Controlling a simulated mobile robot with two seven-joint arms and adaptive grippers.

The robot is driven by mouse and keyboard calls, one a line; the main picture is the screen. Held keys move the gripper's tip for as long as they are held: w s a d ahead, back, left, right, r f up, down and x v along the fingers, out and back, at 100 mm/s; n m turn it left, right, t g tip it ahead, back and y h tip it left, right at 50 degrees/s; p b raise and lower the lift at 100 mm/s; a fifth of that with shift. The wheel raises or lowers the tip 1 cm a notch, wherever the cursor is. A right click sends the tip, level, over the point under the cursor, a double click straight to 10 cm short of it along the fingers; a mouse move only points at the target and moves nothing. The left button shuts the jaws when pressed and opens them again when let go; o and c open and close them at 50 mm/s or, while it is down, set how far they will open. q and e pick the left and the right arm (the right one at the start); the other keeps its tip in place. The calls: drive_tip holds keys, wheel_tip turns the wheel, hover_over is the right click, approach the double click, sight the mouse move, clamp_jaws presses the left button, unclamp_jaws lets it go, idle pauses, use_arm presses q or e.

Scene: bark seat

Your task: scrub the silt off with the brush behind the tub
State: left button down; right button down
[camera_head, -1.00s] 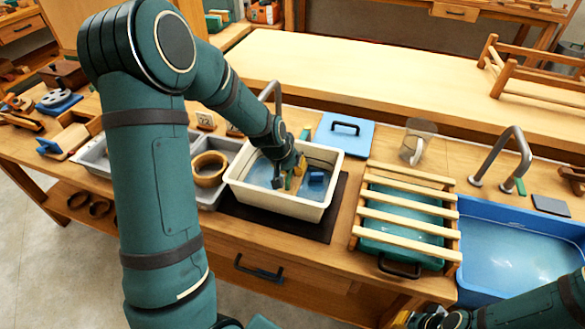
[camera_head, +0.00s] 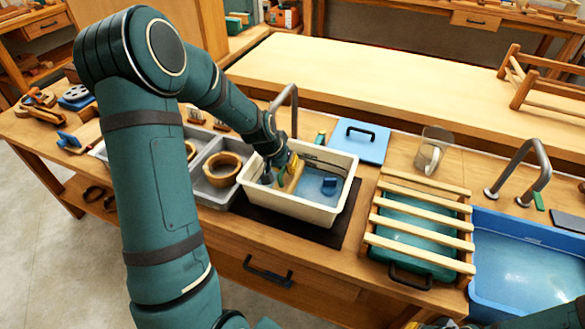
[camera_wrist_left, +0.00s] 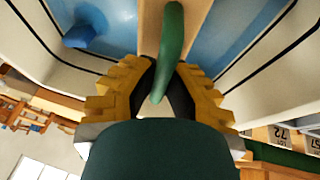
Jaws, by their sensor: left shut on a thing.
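The cream tub (camera_head: 291,207) stands on the bench on a dark mat, with shallow bluish water inside. My left gripper (camera_head: 281,181) is down inside the tub's left half. In the left wrist view its yellow stepped fingers (camera_wrist_left: 157,93) are shut on a green handle (camera_wrist_left: 172,40). A pale wooden piece (camera_wrist_left: 203,14) lies behind that handle, also seen in the tub (camera_head: 293,172); the join is unclear. A small blue object (camera_head: 329,186) sits in the tub's right part. Two small brushes (camera_head: 196,116) stand behind the grey trays. Silt cannot be made out.
A wooden ring-shaped bowl (camera_head: 223,178) sits in a grey tray left of the tub. A slatted rack (camera_head: 420,228) and a blue basin (camera_head: 530,262) stand to the right.

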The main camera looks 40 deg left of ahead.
sight(295, 178)
use_arm(q)
drive_tip(key=shift+s+a+f, duration=0.1)
drive_tip(key=shift+s+a, duration=0.1)
drive_tip(key=shift+a, duration=0.55)
drive_tip(key=shift+s+a+f, duration=0.1)
drive_tip(key=shift+s+a, duration=0.05)
drive_tip(key=shift+a, duration=0.55)
drive_tip(key=shift+s+a, duration=0.2)
drive_tip(key=shift+a, duration=0.55)
drive_tip(key=shift+f, duration=0.1)
